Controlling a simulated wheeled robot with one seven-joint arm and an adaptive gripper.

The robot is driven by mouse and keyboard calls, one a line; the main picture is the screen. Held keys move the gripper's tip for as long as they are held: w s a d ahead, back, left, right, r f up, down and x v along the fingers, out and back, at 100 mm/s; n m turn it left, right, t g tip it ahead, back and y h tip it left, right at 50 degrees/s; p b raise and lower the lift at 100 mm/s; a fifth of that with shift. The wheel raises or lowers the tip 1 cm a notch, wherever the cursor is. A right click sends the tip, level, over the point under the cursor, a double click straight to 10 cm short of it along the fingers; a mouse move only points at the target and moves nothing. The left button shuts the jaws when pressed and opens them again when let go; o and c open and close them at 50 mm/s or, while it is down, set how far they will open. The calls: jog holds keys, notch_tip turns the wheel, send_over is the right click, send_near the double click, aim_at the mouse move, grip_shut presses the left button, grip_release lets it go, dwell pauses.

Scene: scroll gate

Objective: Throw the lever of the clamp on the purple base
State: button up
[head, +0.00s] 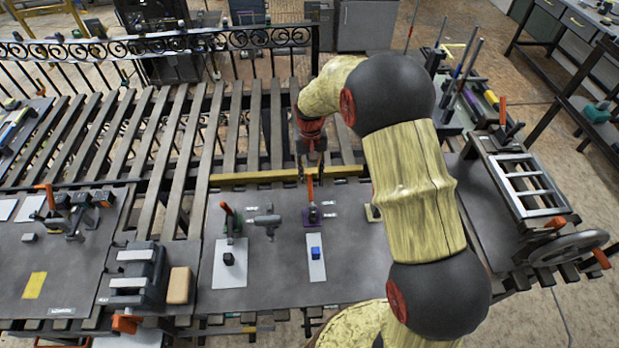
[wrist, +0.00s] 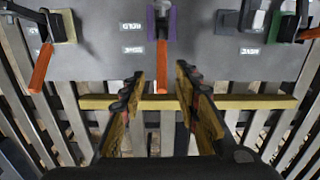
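The clamp on the purple base (head: 313,216) stands on the grey bench in the middle of the head view. Its orange lever (head: 310,187) points up. In the wrist view the purple base (wrist: 151,25) is at the top, and the orange lever (wrist: 161,65) extends down toward my gripper. My gripper (head: 311,168) is behind the clamp in the head view. In the wrist view my gripper (wrist: 160,82) is open, with the lever's end between the two fingertips. I see no clear contact. A blue block (head: 315,252) lies on a white strip before the clamp.
A green-base clamp (head: 231,227) stands to the left. A yellow-base clamp (wrist: 65,27) stands on the other side, mostly hidden by my arm in the head view. A yellow rail (head: 240,179) runs behind the clamps. A grey T-shaped part (head: 265,221) lies between the green and purple bases.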

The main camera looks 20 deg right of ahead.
aim_at(310, 180)
jog(key=shift+w+r, duration=0.55)
jog(key=shift+w, duration=0.2)
jog(key=shift+s+f, duration=0.1)
jog(key=shift+f, duration=0.15)
notch_tip(310, 180, down, 7)
jog(key=shift+f, duration=0.15)
jog(key=shift+c, duration=0.8)
grip_shut()
